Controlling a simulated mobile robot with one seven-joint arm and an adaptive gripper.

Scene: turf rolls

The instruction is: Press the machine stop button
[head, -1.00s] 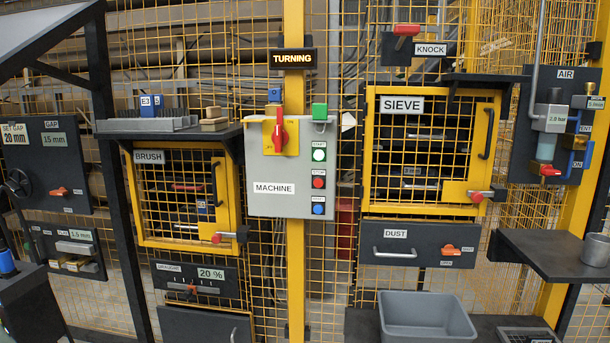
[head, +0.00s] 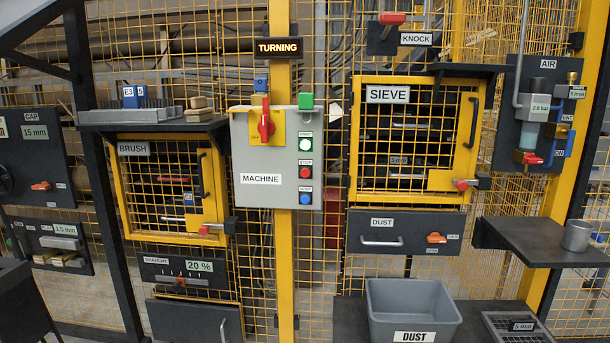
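The grey machine panel (head: 276,190) is mounted on the yellow post in the middle of the head view. Its red stop button (head: 305,172) sits between the white-green start button (head: 305,144) above and a blue button (head: 305,199) below. A red rotary switch (head: 265,122) on a yellow plate is at the panel's upper left. The sign above the panel (head: 278,47) reads TURNING in lit letters. My gripper is not in view, and nothing covers the stop button.
A brush cage (head: 122,190) is left of the panel and a sieve cage (head: 358,140) is right. A shelf (head: 520,235) with a metal cup (head: 577,236) juts out at right. A grey dust bin (head: 412,303) stands below. The space before the panel looks clear.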

